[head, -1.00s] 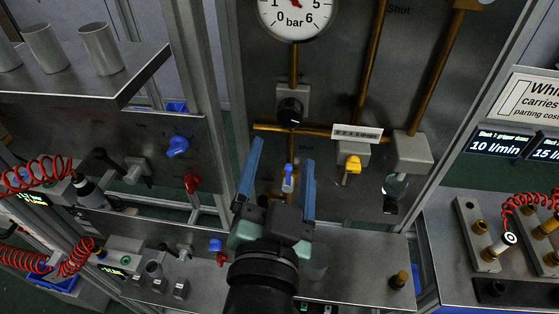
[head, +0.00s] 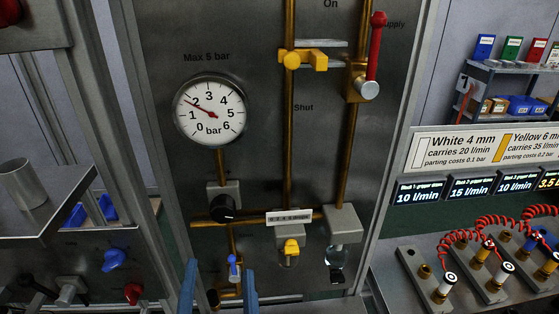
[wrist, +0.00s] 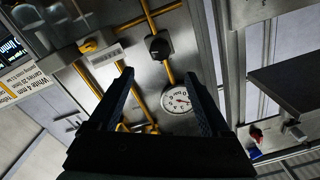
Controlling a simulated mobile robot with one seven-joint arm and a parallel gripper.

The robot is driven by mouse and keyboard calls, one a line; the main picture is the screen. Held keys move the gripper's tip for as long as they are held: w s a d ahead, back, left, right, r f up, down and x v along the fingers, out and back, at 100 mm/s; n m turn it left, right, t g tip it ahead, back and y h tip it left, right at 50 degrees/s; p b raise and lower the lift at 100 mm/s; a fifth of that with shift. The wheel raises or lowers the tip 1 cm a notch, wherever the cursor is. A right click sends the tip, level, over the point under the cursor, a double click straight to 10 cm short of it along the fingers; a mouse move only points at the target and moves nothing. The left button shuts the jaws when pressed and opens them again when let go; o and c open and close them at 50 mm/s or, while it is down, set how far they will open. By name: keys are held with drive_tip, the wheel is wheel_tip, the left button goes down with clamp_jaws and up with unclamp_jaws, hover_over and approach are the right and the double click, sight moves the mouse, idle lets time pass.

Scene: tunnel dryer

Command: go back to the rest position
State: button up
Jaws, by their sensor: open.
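My gripper (head: 219,270) is at the bottom edge of the head view, with only its two blue fingers showing. The fingers are apart with nothing between them. In the wrist view the gripper (wrist: 160,76) also shows open and empty. It faces the grey panel (head: 265,160), whose pipes and gauge lie beyond the fingers. I see no contact between the fingers and the panel. The rest of my gripper is hidden below the head view.
The panel carries a pressure gauge (head: 210,113), a black knob (head: 224,206), a red-handled lever (head: 376,45) and a yellow tap (head: 290,247). A metal shelf with a cup (head: 22,184) juts out left. Blocks with red coiled hoses (head: 490,228) stand right.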

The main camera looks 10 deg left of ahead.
drive_tip(key=w+d+r+n+t+h, duration=0.1)
drive_tip(key=w+d+r+t, duration=0.15)
drive_tip(key=r, duration=0.75)
drive_tip(key=w+d+r+t+h, duration=0.15)
drive_tip(key=d+r+t, duration=0.25)
drive_tip(key=r, duration=0.6)
drive_tip(key=s+d+r+t+h, duration=0.1)
drive_tip(key=s+d+r+t, duration=0.1)
drive_tip(key=r, duration=0.5)
drive_tip(key=s+d+r+t+h+b, duration=0.1)
drive_tip(key=d+r, duration=0.2)
drive_tip(key=r, duration=0.5)
drive_tip(key=shift+s+d+n+t+h, duration=0.3)
drive_tip(key=shift+s+d+t+h, duration=0.05)
drive_tip(key=shift+d, duration=0.05)
idle(1.1)
